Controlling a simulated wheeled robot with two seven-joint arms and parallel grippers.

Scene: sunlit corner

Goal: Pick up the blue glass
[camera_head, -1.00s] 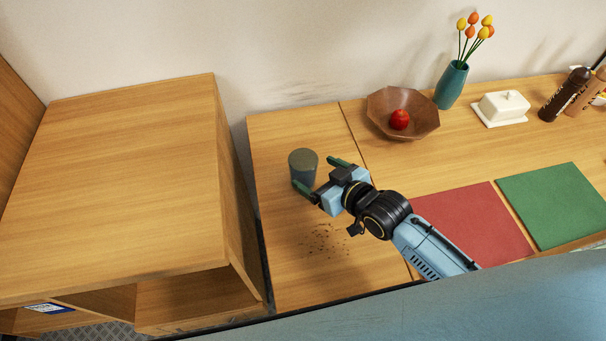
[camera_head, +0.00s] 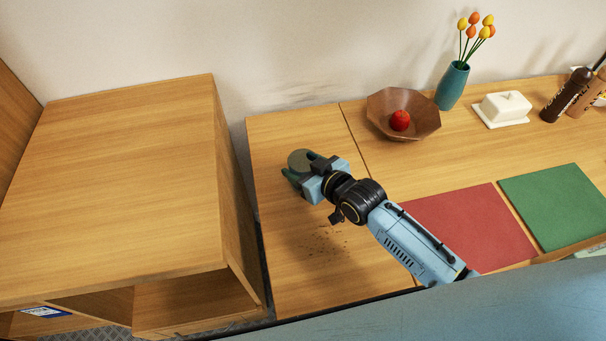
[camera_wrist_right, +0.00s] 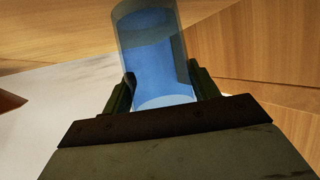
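The blue glass (camera_head: 300,159) stands upright near the left end of the wooden counter. In the head view it looks grey, and the gripper partly hides it. In the right wrist view the see-through blue glass (camera_wrist_right: 155,55) is between the two dark green fingers. My right gripper (camera_head: 300,167) has one finger on each side of the glass. In the wrist view both fingers of the right gripper (camera_wrist_right: 163,88) appear to touch its sides. I see no lift off the counter. My left gripper is not in view.
A taller wooden cabinet (camera_head: 130,180) stands left of the counter (camera_head: 295,260). A wooden bowl (camera_head: 385,103) with a red fruit (camera_head: 400,120), a teal vase (camera_head: 452,87) and a white butter dish (camera_head: 502,108) are at the back. Red (camera_head: 465,228) and green (camera_head: 560,205) mats lie to the right.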

